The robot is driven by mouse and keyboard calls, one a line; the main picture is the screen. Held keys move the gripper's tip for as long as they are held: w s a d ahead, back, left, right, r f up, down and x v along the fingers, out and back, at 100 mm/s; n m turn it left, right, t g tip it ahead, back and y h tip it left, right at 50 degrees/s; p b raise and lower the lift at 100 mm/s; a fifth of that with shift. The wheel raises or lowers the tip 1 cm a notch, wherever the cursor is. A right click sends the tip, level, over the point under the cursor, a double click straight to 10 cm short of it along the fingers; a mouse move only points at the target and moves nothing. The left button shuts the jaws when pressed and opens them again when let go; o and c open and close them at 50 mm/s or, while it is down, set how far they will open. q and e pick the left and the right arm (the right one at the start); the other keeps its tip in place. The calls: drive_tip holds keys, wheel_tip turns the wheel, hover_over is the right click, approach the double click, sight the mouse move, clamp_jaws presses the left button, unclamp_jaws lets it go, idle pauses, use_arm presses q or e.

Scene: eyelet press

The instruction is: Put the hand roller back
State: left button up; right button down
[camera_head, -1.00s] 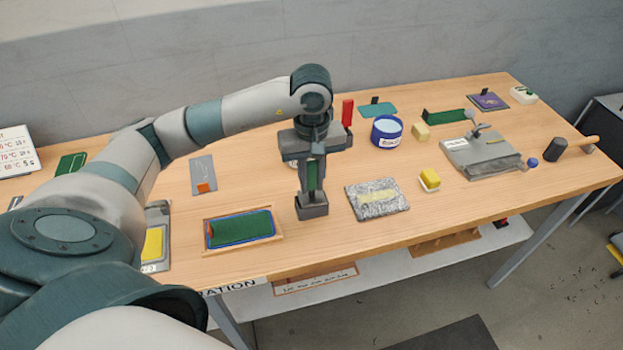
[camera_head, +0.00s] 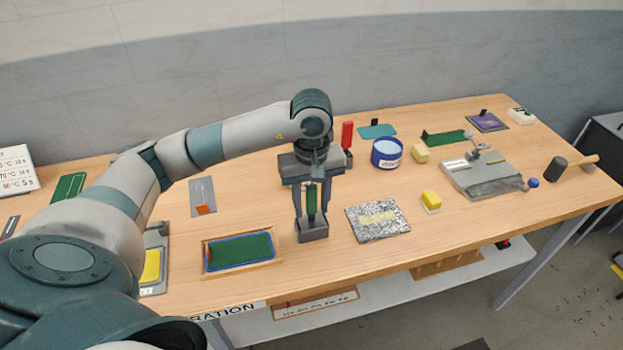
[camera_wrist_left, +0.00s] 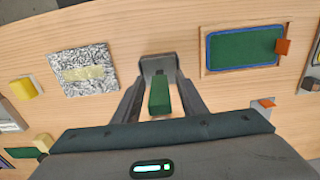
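A green upright bar, which looks like the hand roller's handle (camera_head: 311,198), stands in a dark grey block-shaped holder (camera_head: 313,232) near the front middle of the table. In the left wrist view the green bar (camera_wrist_left: 159,96) sits between my fingers, with the holder (camera_wrist_left: 157,66) beyond it. My left gripper (camera_head: 311,212) points down around the bar. A gap shows on each side between finger and bar, so it is open. The roller end is hidden. My right gripper is not in view.
A wooden-framed tray (camera_head: 207,268) with a green mat lies left of the holder, a speckled slab (camera_head: 365,233) right of it. A red upright piece (camera_head: 347,134) and a blue tub (camera_head: 387,154) stand behind. The table's front edge is close.

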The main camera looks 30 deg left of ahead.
sight(312, 186)
use_arm(q)
drive_tip(key=shift+r+p, duration=0.5)
drive_tip(key=shift+p, duration=0.05)
wheel_tip(312, 186, up, 4)
drive_tip(key=b, duration=0.2)
drive_tip(key=shift+r+b, duration=0.2)
drive_tip(key=shift+b, duration=0.2)
wheel_tip(312, 186, up, 6)
drive_tip(key=shift+f+b, duration=0.15)
drive_tip(key=shift+b, duration=0.35)
drive_tip(key=shift+r, duration=0.8)
drive_tip(key=shift+s+d+f, duration=0.1)
